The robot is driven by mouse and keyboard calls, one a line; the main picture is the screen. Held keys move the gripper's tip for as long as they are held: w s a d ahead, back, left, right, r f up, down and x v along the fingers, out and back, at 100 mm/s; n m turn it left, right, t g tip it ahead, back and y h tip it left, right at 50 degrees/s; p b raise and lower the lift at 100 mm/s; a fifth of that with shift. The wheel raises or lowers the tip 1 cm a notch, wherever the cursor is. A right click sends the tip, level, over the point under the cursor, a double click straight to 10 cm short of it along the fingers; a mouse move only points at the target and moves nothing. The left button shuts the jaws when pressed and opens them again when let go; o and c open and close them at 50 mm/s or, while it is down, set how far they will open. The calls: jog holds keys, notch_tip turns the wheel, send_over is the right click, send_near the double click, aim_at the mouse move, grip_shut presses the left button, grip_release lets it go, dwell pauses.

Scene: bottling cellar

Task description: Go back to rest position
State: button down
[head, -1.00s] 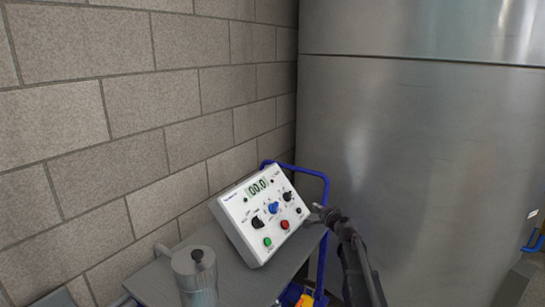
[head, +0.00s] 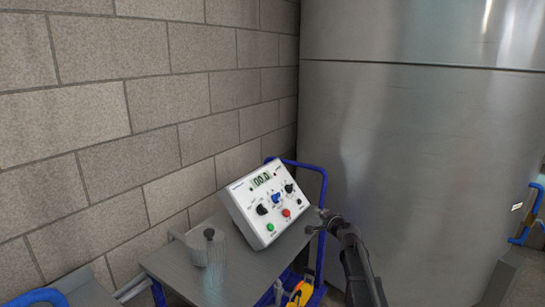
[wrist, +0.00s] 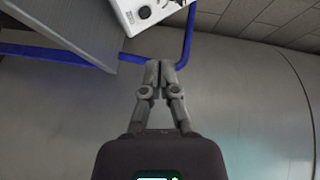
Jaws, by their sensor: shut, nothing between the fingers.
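My gripper (head: 318,222) is at the right of the white control box, near its lower right corner, shut and empty. In the wrist view my gripper (wrist: 159,66) has its fingertips together, with nothing between them. The control box (head: 243,207) has a display reading 00.0, black and blue knobs, a green button and a red button. It is tilted on a grey cart top (head: 188,264). A corner of the box also shows at the top of the wrist view (wrist: 133,22). I cannot tell the exact gap between fingers and box.
The cart's blue handle rail (head: 324,190) is close to my gripper. A large steel tank (head: 420,150) fills the right, and a block wall (head: 110,110) the left. Something yellow (head: 300,292) sits below the cart top.

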jog(key=s+a+f+n+g, duration=0.3)
jog(key=s+f+n+g, duration=0.15)
jog(key=s, duration=0.45)
jog(key=s+a+f+n+g, duration=0.3)
jog(key=s+f+n, duration=0.15)
jog(key=s, duration=0.35)
jog(key=s+d+f+n+g+h, duration=0.1)
jog(key=s+d+f+g+h, duration=0.15)
jog(key=s, duration=0.45)
jog(key=s+d+f+n+g+h, duration=0.1)
jog(key=s+f+g, duration=0.15)
jog(key=s, duration=0.35)
jog(key=s+d+f+n+g+h, duration=0.1)
jog(key=s+d+f+g+h, duration=0.15)
jog(key=s, duration=0.45)
notch_tip(320, 180, up, 14)
jog(key=p, duration=1.3)
jog(key=shift+s+a+r+p, duration=0.15)
jog(key=shift+a+p, duration=0.15)
jog(key=shift+a, duration=0.05)
